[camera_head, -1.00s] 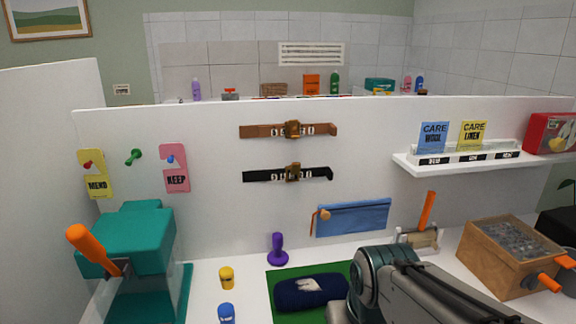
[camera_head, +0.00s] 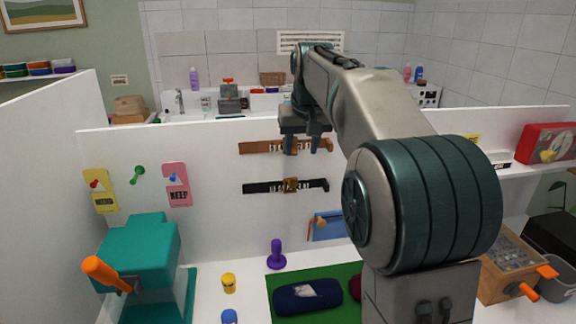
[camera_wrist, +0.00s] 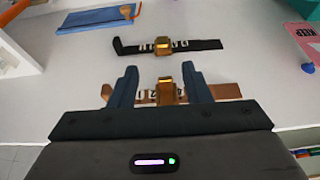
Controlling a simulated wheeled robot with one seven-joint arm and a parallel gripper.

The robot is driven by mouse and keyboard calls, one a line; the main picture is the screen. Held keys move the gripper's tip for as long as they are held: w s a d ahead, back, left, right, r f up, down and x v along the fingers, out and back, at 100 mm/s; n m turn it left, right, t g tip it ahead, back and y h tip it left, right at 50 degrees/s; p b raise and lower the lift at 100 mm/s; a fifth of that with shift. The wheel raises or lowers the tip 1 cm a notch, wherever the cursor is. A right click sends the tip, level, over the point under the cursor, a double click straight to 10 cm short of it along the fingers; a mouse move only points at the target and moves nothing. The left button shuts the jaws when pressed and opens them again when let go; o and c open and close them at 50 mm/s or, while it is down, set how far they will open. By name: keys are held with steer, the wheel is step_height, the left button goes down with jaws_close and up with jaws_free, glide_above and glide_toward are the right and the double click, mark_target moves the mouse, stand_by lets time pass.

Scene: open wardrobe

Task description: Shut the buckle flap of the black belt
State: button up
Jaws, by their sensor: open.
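The black belt (camera_head: 259,187) hangs level on the white panel, below a brown belt (camera_head: 257,147). Its gold-brown buckle (camera_head: 291,185) sits mid-strap with pale marks beside it. I cannot tell the flap's angle. My gripper (camera_head: 305,149) is in front of the brown belt, above the black one, and open. In the wrist view the picture is turned over: the black belt (camera_wrist: 208,45) and its buckle (camera_wrist: 163,46) lie beyond my fingertips (camera_wrist: 160,68). The brown belt (camera_wrist: 228,91) and its buckle show between and behind my fingers. I see no contact with the black belt.
A blue pouch (camera_head: 325,230) hangs lower right, partly behind my arm. Pink (camera_head: 177,186) and yellow (camera_head: 100,190) tags hang at left. A purple handled object (camera_head: 276,255) stands below. The shelf and red box (camera_head: 549,143) are at right. The panel around the black belt is clear.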

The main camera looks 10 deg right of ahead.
mark_target(294, 179)
steer(key=x, duration=0.4)
steer(key=w+p+x, duration=0.1)
steer(key=x, duration=0.3)
steer(key=p+x, duration=0.1)
steer(key=x, duration=0.4)
steer(key=shift+w+a+r, duration=0.2)
steer(key=shift+w+r, duration=0.05)
steer(key=shift+w, duration=0.15)
jaws_close()
